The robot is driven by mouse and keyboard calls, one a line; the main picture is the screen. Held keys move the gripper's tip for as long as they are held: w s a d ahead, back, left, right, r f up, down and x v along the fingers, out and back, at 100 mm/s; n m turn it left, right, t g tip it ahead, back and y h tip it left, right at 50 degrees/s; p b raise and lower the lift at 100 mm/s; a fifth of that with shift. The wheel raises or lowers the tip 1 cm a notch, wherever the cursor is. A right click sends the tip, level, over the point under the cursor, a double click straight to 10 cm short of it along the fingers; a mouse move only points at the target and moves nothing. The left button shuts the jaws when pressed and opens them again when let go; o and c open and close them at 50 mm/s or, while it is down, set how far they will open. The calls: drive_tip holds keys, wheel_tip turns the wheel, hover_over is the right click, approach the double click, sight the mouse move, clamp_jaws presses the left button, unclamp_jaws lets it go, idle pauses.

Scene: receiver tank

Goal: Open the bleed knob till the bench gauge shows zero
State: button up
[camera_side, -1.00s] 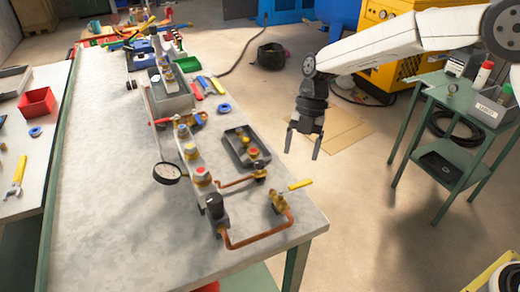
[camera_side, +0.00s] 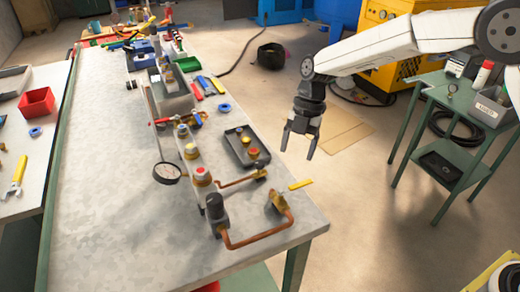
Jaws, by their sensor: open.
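The bench gauge (camera_side: 166,173) is a round dial with a dark rim at the left of the pipework on the grey bench (camera_side: 105,220). Its reading is too small to tell. A black knob (camera_side: 214,204) stands on a block at the near end of the row of fittings. Other knobs, one red-topped (camera_side: 202,175) and one yellow-topped (camera_side: 191,151), stand behind it. I cannot tell which is the bleed knob. My gripper (camera_side: 298,145) is open and empty, pointing down, to the right of the bench and apart from all fittings.
A copper pipe (camera_side: 258,238) loops near the bench's front right corner, by a brass valve with a yellow handle (camera_side: 300,184). A dark tray (camera_side: 242,150) with small parts lies behind. A green cart (camera_side: 448,170) stands at right. The bench's near left is clear.

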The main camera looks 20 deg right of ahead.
sight(260, 163)
drive_tip(key=w+f+m+t, duration=0.4)
drive_tip(key=w+f+m, duration=0.1)
drive_tip(key=w+m, duration=0.5)
drive_tip(key=shift+a+m+y, duration=0.3)
drive_tip(key=shift+a+m, duration=0.15)
drive_tip(key=shift+m, duration=0.65)
drive_tip(key=shift+w+f, duration=0.1)
drive_tip(key=shift+f, duration=0.05)
drive_tip(key=shift+x, duration=3.75)
drive_tip(key=shift+w, duration=0.15)
clamp_jaws()
